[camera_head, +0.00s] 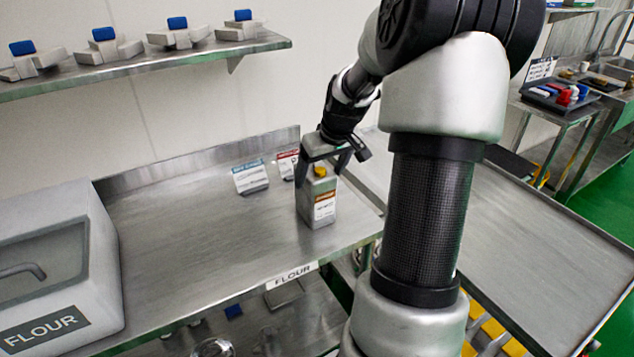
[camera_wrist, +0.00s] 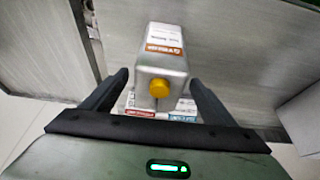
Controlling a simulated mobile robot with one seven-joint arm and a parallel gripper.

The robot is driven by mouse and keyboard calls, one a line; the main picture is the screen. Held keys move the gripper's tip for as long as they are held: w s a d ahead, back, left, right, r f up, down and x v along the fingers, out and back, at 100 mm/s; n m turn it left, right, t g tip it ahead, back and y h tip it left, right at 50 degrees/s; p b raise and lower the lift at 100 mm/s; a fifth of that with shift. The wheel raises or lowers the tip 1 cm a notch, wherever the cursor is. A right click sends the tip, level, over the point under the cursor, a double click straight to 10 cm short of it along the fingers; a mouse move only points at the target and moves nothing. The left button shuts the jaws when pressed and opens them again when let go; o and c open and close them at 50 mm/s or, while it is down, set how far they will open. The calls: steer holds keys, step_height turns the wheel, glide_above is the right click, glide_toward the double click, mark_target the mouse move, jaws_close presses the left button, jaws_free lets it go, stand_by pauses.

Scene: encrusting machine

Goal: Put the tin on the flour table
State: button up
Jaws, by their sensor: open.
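The tin (camera_head: 317,203) is a grey metal can with a yellow cap and an orange and white label. It stands upright on the steel flour table (camera_head: 190,235), near its right end. My gripper (camera_head: 335,160) is open above and around the tin's top. In the wrist view the tin (camera_wrist: 162,65) lies between the two open fingers of my gripper (camera_wrist: 158,88), its yellow cap facing the camera. Gaps show between the fingers and the tin's sides. The table's front edge bears a FLOUR label.
A white FLOUR bin (camera_head: 55,265) stands at the table's left. Two small sign cards (camera_head: 251,177) stand behind the tin. A wall shelf (camera_head: 150,62) holds several blue-topped scoops or tools. Another steel table (camera_head: 530,240) is at the right. The flour table's middle is clear.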

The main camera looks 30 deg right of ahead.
steer(key=v, duration=0.5)
steer(key=shift+r, duration=0.2)
